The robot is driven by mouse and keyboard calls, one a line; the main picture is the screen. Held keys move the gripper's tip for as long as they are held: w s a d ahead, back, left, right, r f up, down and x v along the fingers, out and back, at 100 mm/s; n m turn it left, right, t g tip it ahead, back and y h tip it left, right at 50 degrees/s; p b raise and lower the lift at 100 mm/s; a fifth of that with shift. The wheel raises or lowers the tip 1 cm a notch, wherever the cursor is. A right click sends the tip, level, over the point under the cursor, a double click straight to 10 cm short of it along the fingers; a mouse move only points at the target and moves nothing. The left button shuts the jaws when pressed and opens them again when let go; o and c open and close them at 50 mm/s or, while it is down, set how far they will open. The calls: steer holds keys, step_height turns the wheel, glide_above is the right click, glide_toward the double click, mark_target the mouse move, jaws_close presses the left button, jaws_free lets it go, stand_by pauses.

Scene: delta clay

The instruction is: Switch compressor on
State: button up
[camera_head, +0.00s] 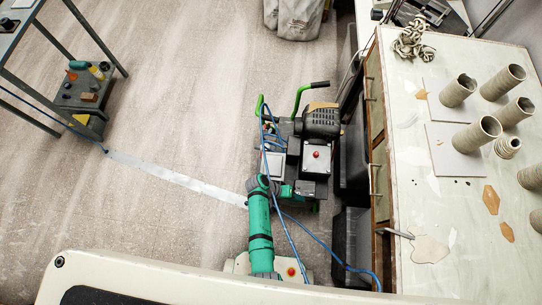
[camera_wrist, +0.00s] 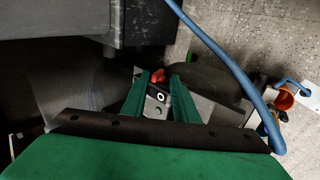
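The compressor (camera_head: 318,123) stands on the floor in the head view, a dark machine with green handles. A small red knob (camera_head: 316,155) sits on its pale top box. My green arm (camera_head: 260,235) reaches up to its near side. In the wrist view my gripper (camera_wrist: 160,82) has its two green fingers apart with a gap between them. A small red part (camera_wrist: 157,75) shows at the fingertips, partly hidden. I cannot tell whether it is the same knob or whether a finger touches it. A pale piece with a dark ring (camera_wrist: 159,96) shows between the fingers.
A blue hose (camera_head: 333,254) loops around the compressor; it crosses the wrist view (camera_wrist: 225,62) on the right. A worktable (camera_head: 405,190) with clay pots stands close on the right. A metal frame (camera_head: 90,35) with a loaded low shelf stands at left. The floor between is mostly clear.

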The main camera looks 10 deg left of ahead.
steer(key=v, duration=0.7)
steer(key=shift+s+a+n+t+y, duration=0.5)
steer(key=shift+s+a+t+y, duration=1.65)
steer(key=shift+s, duration=1.55)
steer(key=s+r+t+y, duration=0.2)
steer(key=r, duration=0.5)
steer(key=s+r+t+y, duration=0.2)
steer(key=r+t, duration=0.1)
steer(key=r, duration=0.5)
steer(key=shift+s+a+r, duration=0.15)
steer(key=shift+s+a, duration=0.1)
steer(key=shift+s, duration=0.1)
